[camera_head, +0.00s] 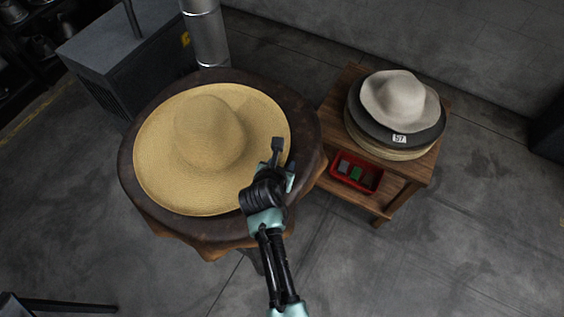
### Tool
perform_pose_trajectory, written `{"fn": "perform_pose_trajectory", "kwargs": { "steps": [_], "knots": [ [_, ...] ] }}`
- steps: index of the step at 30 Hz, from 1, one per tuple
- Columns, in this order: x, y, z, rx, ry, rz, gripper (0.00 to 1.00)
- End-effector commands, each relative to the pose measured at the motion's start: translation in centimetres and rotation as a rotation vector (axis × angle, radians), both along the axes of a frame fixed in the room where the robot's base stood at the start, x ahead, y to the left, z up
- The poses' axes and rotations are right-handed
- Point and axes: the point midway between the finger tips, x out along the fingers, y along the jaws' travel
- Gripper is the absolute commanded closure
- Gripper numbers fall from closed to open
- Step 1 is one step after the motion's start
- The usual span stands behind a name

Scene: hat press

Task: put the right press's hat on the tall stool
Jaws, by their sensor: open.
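A wide-brimmed straw hat (210,130) lies crown up on a round, dark brown leather-covered top (305,130). I take this round top to be the stool, but its height and legs are mostly hidden. The brim lies inside the round top's edge on most sides. My gripper (281,161) is open at the hat's right brim edge and overlaps it in the picture. I cannot tell whether a finger touches the brim. My arm hides a small part of the brim at the lower right. I cannot make out a press for certain.
A wooden side table (431,165) at the right holds stacked hats (400,100), with a "57" tag, and a red tray (342,178) on its lower shelf. A grey box-like unit (110,50) and metal pipe (207,35) stand behind. The floor at lower right is clear.

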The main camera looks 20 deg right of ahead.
Motion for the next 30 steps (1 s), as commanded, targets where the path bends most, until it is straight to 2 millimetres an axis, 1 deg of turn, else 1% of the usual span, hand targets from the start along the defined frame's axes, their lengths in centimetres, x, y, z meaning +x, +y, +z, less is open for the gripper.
{"fn": "perform_pose_trajectory", "kwargs": {
  "steps": [4, 7, 21, 25, 30],
  "knots": [
    [-0.3, 0.3, 0.3, 0.001, 0.000, 0.001, 0.57],
    [-0.8, 0.7, 1.1, 0.000, 0.000, 0.001, 0.57],
    [-5.4, 4.1, 6.7, -0.001, -0.001, 0.001, 0.57],
    [-6.3, 4.7, 7.8, 0.000, 0.000, 0.001, 0.57],
    [-6.8, 5.1, 8.4, 0.001, 0.000, 0.001, 0.57]
  ]
}}
